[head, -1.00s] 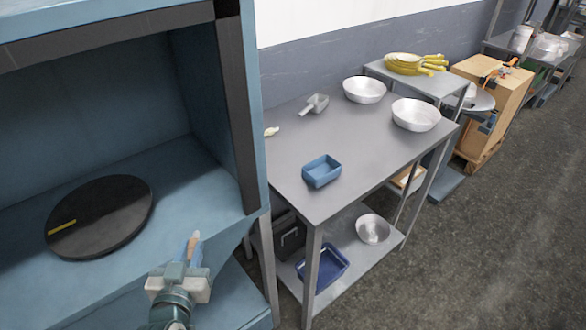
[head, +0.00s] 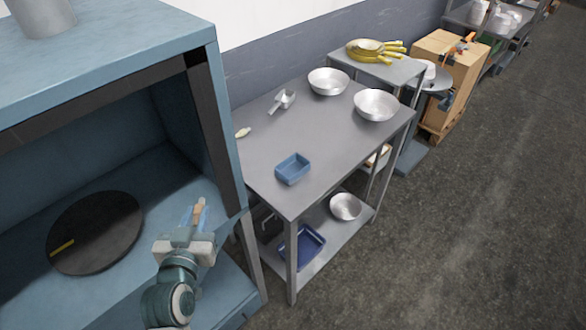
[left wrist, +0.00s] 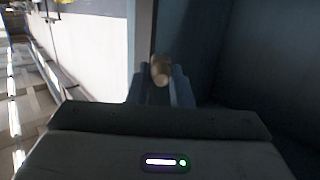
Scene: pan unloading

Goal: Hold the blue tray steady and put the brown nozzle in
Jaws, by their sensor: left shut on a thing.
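The blue tray (head: 292,168) stands upright on the grey metal table, near its front edge, and looks empty. My left gripper (head: 194,213) is in front of the blue cabinet, left of the table and apart from the tray. It is shut on the small brown nozzle (head: 199,207), which sticks out beyond the fingertips. In the left wrist view the nozzle (left wrist: 160,69) shows its rounded end between the fingers (left wrist: 161,90). My right gripper is not in view.
The table (head: 262,155) also bears a metal scoop (head: 283,100), two steel bowls (head: 328,81) (head: 376,104) and a small cream object (head: 243,132). A darker blue tray (head: 303,246) lies on its lower shelf. The blue cabinet (head: 130,75) with a black disc (head: 95,233) fills the left.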

